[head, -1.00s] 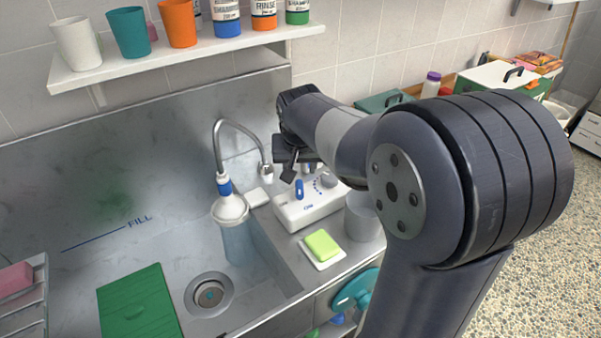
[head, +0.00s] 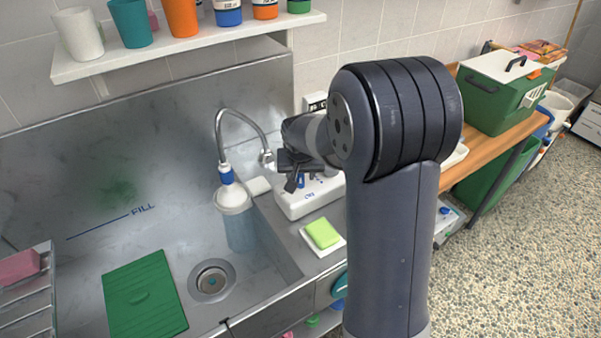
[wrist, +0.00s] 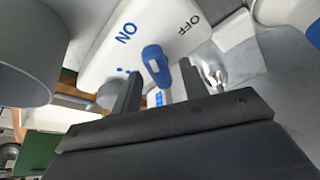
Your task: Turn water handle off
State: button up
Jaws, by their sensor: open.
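The water control is a white box (head: 310,207) on the counter to the right of the sink. My gripper (wrist: 160,85) is open, with one finger on each side of the blue handle. I cannot tell whether either finger touches it. In the head view my gripper (head: 290,180) is low over the box and partly hides the handle. The curved faucet (head: 240,118) stands left of the box.
A green sponge (head: 322,233) lies on a white dish in front of the box. A shelf (head: 190,48) with cups and bottles hangs above. A grey cylinder (wrist: 30,50) is close by in the wrist view.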

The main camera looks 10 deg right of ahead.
grip_shut()
dwell(0.3)
jog(key=shift+b, duration=0.3)
jog(key=shift+a+f+m+h+b, duration=0.15)
jog(key=shift+m+h+b, duration=0.25)
jog(key=shift+m+b, duration=0.6)
jog(key=m+b, duration=0.2)
jog(key=shift+w+m+g+h, duration=0.1)
jog(key=shift+m+g+h, duration=0.2)
jog(key=shift+h, duration=0.1)
jog(key=m+g+h+b, duration=0.1)
jog(key=m+b, duration=0.1)
jog(key=m, duration=0.1)
jog(key=shift+a+m, duration=0.1)
jog(key=shift+m, duration=0.2)
jog(key=shift+w+r+m+g+h+b, duration=0.1)
jog(key=shift+m+g+h+b, duration=0.2)
jog(key=shift+m, duration=0.6)
jog(key=shift+r+m+g+h+b, duration=0.1)
jog(key=shift+m+g, duration=0.3)
jog(key=shift+m, duration=0.5)
